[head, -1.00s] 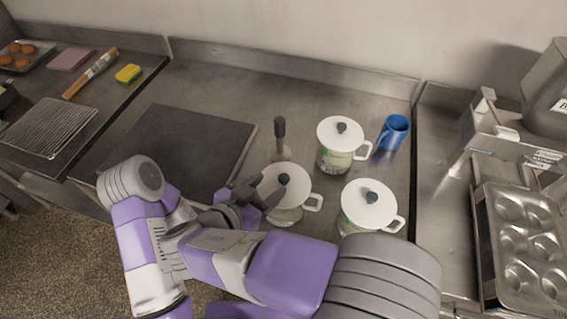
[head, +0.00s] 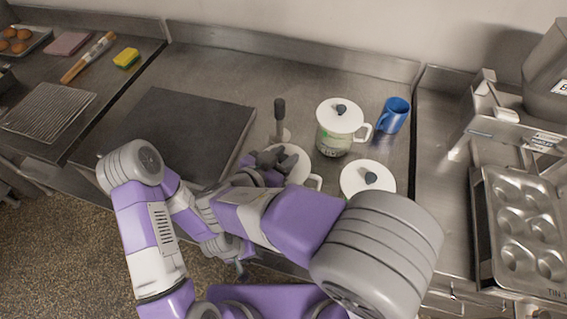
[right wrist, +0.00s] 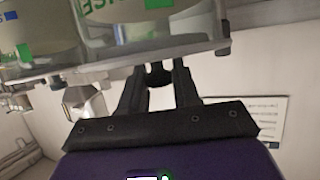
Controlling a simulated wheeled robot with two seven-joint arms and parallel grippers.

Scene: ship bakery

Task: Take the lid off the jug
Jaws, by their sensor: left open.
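Three glass jugs with white lids and dark knobs stand on the steel counter. The nearest-left jug's lid (head: 297,170) is partly hidden by my right gripper (head: 268,158), which is over it at the knob. In the right wrist view a dark knob (right wrist: 158,75) shows between the right fingers; whether they press on it cannot be made out. The lid looks seated on its jug. The back jug (head: 335,140) and the right jug's lid (head: 360,182) stand apart from the gripper; my right arm hides part of the right jug. My left gripper (head: 240,268) is low in front of the counter, open and empty.
A dark-handled tool (head: 280,112) stands upright just behind the gripped-side jug. A blue mug (head: 393,115) is at the back right. A dark board (head: 190,135) lies to the left. A muffin tin (head: 485,240) is at the far right.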

